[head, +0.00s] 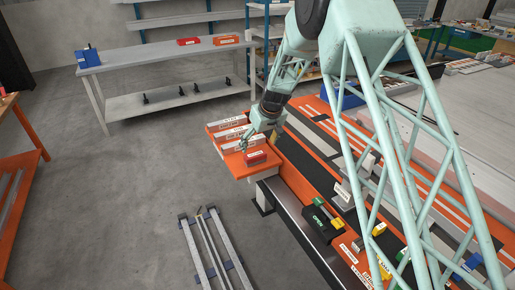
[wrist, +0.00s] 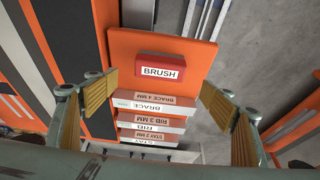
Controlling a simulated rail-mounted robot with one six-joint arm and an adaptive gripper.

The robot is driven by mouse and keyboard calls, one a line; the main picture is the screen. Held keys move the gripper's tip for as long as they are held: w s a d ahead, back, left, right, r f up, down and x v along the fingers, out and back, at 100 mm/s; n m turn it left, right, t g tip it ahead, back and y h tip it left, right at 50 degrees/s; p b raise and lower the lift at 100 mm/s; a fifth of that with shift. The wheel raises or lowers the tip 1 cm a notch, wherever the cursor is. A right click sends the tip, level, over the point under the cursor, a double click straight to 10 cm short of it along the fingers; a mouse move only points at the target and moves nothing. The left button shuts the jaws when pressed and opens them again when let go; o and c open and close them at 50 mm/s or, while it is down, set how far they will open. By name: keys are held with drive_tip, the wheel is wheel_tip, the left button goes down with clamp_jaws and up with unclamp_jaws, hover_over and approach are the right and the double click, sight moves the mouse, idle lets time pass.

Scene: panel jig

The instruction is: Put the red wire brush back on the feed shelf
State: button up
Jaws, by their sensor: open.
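The red wire brush is a red block (wrist: 158,67) with a white BRUSH label. It lies on the orange feed shelf (wrist: 190,45), near the shelf's outer end in the wrist view. In the head view the brush (head: 257,158) sits on the front part of the feed shelf (head: 234,166). My gripper (head: 245,146) is just beside and above it there. In the wrist view my gripper (wrist: 157,88) is open and empty, its two padded fingers wide apart with the brush beyond them.
Labelled blocks, BRACE (wrist: 150,103), RIB (wrist: 150,125) and STAY (wrist: 150,141), lie in a row on the same shelf beside the brush. A grey bench (head: 160,68) stands at the back left. Grey rails (head: 208,245) lie on the floor in front.

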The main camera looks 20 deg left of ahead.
drive_tip(key=shift+v, duration=1.2)
drive_tip(key=shift+d+r, duration=0.1)
drive_tip(key=shift+r, duration=0.05)
